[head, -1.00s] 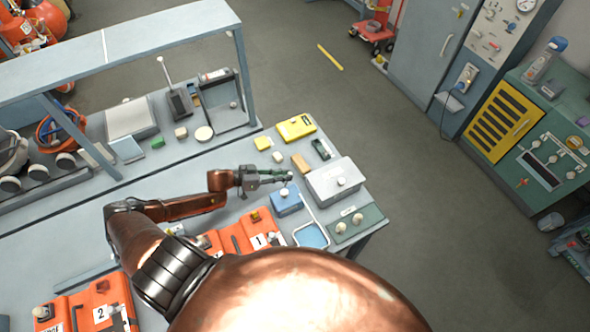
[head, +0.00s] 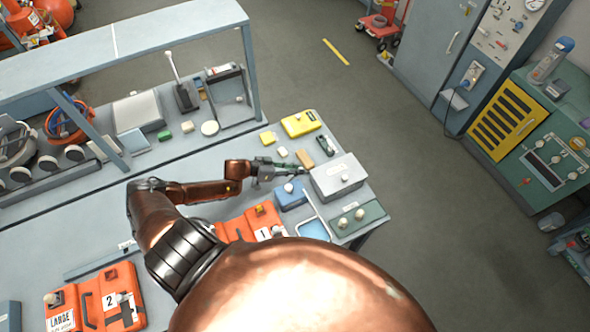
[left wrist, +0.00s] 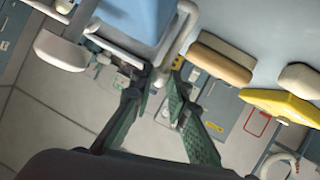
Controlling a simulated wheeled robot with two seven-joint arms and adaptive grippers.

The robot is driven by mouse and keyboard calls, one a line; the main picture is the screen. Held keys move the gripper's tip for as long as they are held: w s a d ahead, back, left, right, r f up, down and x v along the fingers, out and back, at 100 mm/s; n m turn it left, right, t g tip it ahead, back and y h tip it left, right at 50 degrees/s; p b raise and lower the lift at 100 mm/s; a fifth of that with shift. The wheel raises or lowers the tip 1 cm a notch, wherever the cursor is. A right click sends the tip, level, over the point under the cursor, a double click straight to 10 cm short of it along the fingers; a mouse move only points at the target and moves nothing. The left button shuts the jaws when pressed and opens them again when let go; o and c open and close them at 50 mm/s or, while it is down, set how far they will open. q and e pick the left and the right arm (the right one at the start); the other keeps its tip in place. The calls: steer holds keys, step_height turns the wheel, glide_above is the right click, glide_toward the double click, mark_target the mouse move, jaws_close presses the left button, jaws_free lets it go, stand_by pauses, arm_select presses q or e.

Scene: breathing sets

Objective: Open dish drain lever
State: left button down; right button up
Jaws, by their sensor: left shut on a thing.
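The blue dish (head: 313,229) with a pale grey frame sits at the bench's right end. A thin pale rod, which looks like the drain lever (head: 318,212), runs along its right side. My left gripper (head: 303,171) is beyond the dish, between a blue box (head: 291,196) and a grey box. In the left wrist view my dark green fingers (left wrist: 165,82) close at a pale grey bar (left wrist: 182,35) beside a blue surface (left wrist: 135,18). The exact contact is partly hidden by the fingertips. My right gripper is not in view.
The grey box (head: 336,177) with a white knob stands just right of my left gripper. A green panel (head: 359,221) with two knobs is near the right edge. A tan block (head: 304,158) and a yellow case (head: 300,123) lie behind. Orange cases (head: 250,222) lie nearer.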

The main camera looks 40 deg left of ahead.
arm_select(q)
steer(key=shift+w+d+r, duration=0.1)
steer(key=shift+w+r, duration=0.35)
steer(key=shift+r, duration=0.1)
steer(key=c, duration=2.3)
jaws_free()
steer(key=o, duration=0.4)
steer(key=shift+d+f, duration=0.1)
steer(key=shift+f, duration=0.1)
steer(key=shift+c, duration=0.2)
steer(key=shift+o, duration=0.5)
steer(key=shift+s+a+f, duration=0.1)
steer(key=shift+s+a, duration=0.1)
steer(key=shift+s, duration=0.1)
steer(key=v, duration=1.2)
steer(key=shift+c, duration=0.6)
